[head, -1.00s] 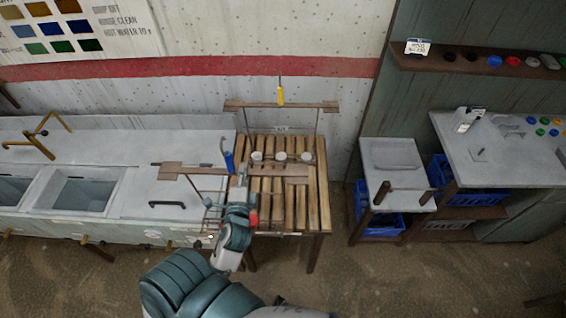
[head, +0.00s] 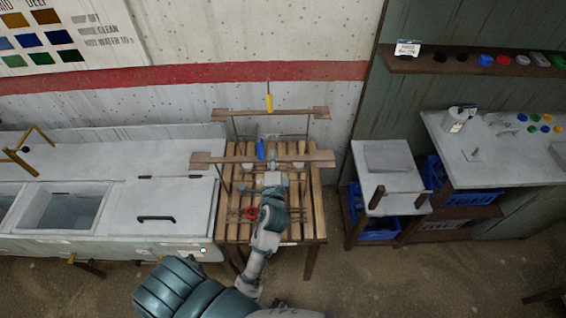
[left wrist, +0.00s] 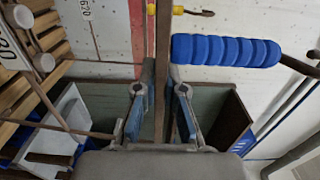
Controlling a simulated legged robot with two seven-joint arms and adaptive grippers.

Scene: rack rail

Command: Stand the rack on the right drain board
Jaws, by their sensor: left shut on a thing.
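The rack (head: 218,161) shows in the head view as a brown wooden bar with wider ends and thin legs, over the slatted wooden board (head: 312,205) to the right of the sinks. My left gripper (head: 271,160) is at the middle of this bar. In the left wrist view the left gripper (left wrist: 160,95) is shut on a thin dark bar (left wrist: 163,50) of the rack. A blue-handled tool (head: 261,150) is close beside the gripper; its ribbed blue grip also shows in the wrist view (left wrist: 225,50). My arm hides the rack's lower parts, so contact with the board cannot be told.
A second brown bar (head: 285,112) on posts stands behind, with a yellow-handled tool (head: 269,103) at it. Pale cups (head: 301,167) are near the slats. The grey counter (head: 190,195) on the left is mostly bare. A small table (head: 390,182) stands right, across a floor gap.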

